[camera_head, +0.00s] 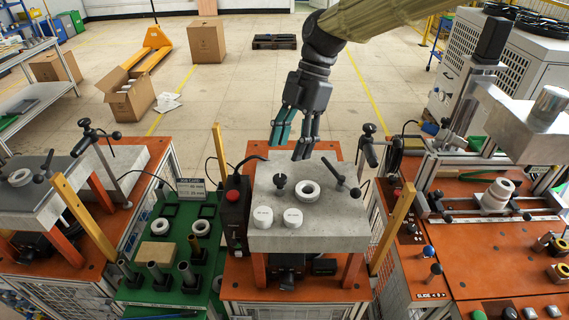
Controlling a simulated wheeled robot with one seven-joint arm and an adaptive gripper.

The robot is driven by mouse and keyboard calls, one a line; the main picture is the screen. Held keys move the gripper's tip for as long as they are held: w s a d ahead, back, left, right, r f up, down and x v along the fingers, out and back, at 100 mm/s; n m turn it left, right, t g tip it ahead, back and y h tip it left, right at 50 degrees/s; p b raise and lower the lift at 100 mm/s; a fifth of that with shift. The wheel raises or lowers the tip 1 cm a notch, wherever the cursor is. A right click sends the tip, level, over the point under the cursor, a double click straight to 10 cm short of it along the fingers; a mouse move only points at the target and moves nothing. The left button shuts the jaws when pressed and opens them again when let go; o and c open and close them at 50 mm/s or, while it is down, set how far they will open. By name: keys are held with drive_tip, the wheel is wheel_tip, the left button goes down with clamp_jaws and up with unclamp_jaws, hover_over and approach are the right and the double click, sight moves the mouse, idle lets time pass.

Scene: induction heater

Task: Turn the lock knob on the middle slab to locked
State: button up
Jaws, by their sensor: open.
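The middle slab (262,240) is a pale grey block on orange legs. A small upright black knob (280,183) stands on its left rear part. A black bar lever with a ball end (341,178) sits at its right rear. I cannot tell which of these is the lock knob, or its setting. A white ring (308,191) lies between them, and two white round caps (263,217) (293,218) sit at the front. My gripper (289,149) is open and empty, pointing down above the slab's rear edge, apart from the knob and lever.
Black clamp posts (368,150) and yellow posts (393,228) flank the slab. A black box with a red button (233,196) stands close on its left. A green tray (145,285) holds several parts. Another slab (55,205) is at left, a press machine (470,175) at right.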

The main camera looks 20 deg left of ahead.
sight(281, 177)
drive_tip(key=shift+s+a+f+p, duration=0.25)
drive_tip(key=shift+s+f+p, duration=0.15)
drive_tip(key=shift+s+f, duration=0.65)
drive_tip(key=f, duration=0.1)
drive_tip(key=w+f, duration=0.1)
drive_tip(key=f+p, duration=0.1)
drive_tip(key=f, duration=0.1)
drive_tip(key=shift+w+a+f, duration=0.1)
drive_tip(key=shift+w+a, duration=0.15)
drive_tip(key=shift+a, duration=0.15)
drive_tip(key=shift+s+f, duration=0.25)
drive_tip(key=shift+s, duration=0.05)
drive_tip(key=shift+s+a, duration=0.1)
drive_tip(key=shift+s, duration=0.55)
drive_tip(key=shift+w+f, duration=0.25)
drive_tip(key=shift+w, duration=0.2)
drive_tip(key=shift+c, duration=0.2)
drive_tip(key=shift+s+r, duration=0.15)
drive_tip(key=shift+s, duration=0.05)
drive_tip(key=c, duration=0.7)
drive_tip(key=shift+c, duration=1.4)
